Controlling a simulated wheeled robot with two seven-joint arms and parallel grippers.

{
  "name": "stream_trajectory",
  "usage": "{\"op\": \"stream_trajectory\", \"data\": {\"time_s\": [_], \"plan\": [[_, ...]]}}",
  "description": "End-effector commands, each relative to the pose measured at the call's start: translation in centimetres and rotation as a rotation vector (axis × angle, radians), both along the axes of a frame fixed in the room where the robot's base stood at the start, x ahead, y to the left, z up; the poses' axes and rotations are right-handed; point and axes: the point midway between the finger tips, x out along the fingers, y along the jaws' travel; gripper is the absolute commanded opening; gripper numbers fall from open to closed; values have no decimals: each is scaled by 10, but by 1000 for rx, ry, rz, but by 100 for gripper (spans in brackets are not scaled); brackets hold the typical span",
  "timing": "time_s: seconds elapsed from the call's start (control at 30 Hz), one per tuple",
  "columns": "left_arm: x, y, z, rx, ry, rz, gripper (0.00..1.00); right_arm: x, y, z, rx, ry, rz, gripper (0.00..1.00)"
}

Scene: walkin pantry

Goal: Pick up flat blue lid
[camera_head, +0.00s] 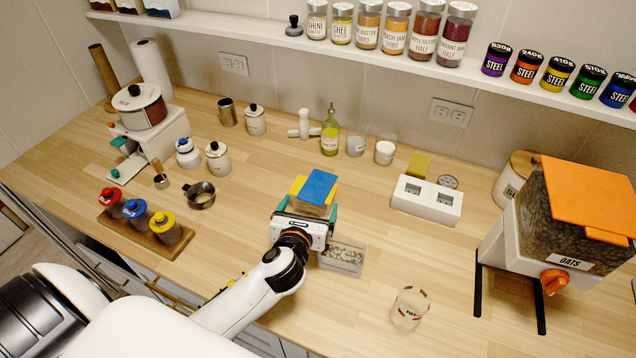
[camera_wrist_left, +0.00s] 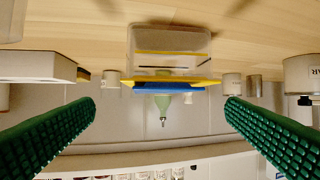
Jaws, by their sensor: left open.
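The flat blue lid (camera_head: 319,187) lies on top of a clear container in the middle of the counter, with a yellow lid (camera_head: 298,186) just under it. In the left wrist view the blue lid (camera_wrist_left: 168,90) shows edge-on between my fingers, against the yellow lid (camera_wrist_left: 190,82) and the clear container (camera_wrist_left: 170,45). My left gripper (camera_head: 306,214) is open at the near side of this stack. Its green fingers (camera_wrist_left: 160,120) stand wide apart on either side of the lid, with nothing held. My right gripper is not in view.
A clear bin with pale contents (camera_head: 342,259) stands just right of my left gripper. A glass jar (camera_head: 410,307) is nearer the front edge. A green bottle (camera_head: 330,134) and a white two-slot block (camera_head: 427,200) stand behind. An oats dispenser (camera_head: 575,225) fills the right.

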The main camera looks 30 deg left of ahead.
Motion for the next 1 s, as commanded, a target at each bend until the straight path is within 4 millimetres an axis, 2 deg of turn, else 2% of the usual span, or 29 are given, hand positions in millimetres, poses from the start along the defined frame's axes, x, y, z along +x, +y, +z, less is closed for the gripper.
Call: {"op": "stream_trajectory", "data": {"time_s": [0.13, 0.37, 0.53, 0.87, 1.0], "plan": [[12, 3, -3, -1, 0, 1, 95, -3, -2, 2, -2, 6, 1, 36], [35, 11, -5, -3, 1, 3, 95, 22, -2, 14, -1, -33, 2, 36], [55, 16, -12, -3, 1, 3, 95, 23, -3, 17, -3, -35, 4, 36], [61, 18, -17, -4, 4, 1, 95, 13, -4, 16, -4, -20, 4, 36], [60, 18, -18, -5, 6, 1, 73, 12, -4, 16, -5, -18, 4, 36]]}}
